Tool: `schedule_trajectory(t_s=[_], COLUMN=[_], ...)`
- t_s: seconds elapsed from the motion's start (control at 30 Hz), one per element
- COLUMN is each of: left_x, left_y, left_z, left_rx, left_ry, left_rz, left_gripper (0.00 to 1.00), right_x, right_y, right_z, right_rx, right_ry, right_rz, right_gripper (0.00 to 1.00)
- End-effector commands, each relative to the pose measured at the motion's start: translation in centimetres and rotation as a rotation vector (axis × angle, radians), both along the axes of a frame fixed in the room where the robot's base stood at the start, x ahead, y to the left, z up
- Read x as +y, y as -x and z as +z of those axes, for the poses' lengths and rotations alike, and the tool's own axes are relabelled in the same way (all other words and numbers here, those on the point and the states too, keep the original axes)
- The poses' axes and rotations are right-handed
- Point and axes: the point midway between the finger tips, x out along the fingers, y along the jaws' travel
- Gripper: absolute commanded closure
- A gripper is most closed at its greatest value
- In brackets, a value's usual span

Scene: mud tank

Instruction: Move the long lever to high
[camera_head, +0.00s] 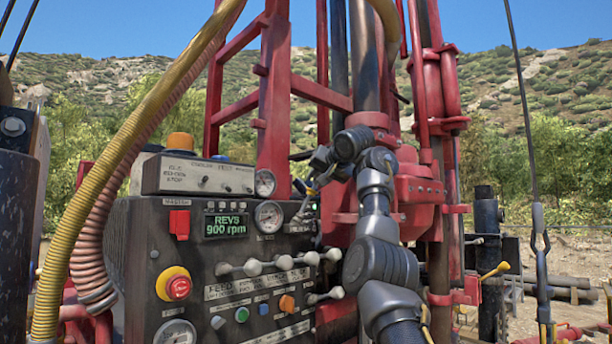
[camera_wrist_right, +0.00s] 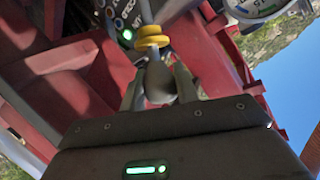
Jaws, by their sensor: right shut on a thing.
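The long lever (camera_wrist_right: 147,14) shows in the right wrist view as a pale shaft with a yellow ring (camera_wrist_right: 152,41) and a rounded grey knob. My right gripper (camera_wrist_right: 158,82) is shut on the long lever, with one finger on each side of the knob. In the head view my right gripper (camera_head: 316,184) is small and dark at the right edge of the control panel, beside the upper gauge. The arm and wrist hide part of the lever there. My left gripper is not in view.
The control panel (camera_head: 135,250) has a row of white-knobbed levers (camera_head: 268,264), a red stop button (camera_head: 178,287) and a green display reading REVS 900 rpm (camera_head: 226,225). A yellow hose (camera_head: 95,200) runs in front at left. The red rig mast (camera_head: 273,100) stands close behind my arm.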

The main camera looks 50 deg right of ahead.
Motion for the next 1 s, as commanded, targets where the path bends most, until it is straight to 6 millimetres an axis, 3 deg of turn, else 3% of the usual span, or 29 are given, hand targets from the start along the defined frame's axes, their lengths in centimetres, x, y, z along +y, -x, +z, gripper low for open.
schedule_trajectory(t_s=[0.6,0.63,0.7,0.77,1.0], left_x=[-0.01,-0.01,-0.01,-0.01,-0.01], left_y=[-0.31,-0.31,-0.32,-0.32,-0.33], left_z=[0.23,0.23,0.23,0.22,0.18], left_rx=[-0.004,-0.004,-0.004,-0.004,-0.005], left_ry=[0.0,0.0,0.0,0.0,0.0], left_rz=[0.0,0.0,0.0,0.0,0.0], left_gripper=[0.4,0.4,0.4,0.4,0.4], right_x=[-0.94,-0.94,-0.93,-0.91,-0.84], right_y=[0.67,0.67,0.65,0.61,0.5], right_z=[0.13,0.13,0.11,0.08,-0.03], right_rx=[-0.017,-0.017,-0.016,-0.015,-0.012], right_ry=[-0.037,-0.036,-0.036,-0.036,-0.035], right_rz=[0.007,0.006,0.007,0.007,0.008], right_gripper=[1.0,0.66,0.56,0.49,0.49])
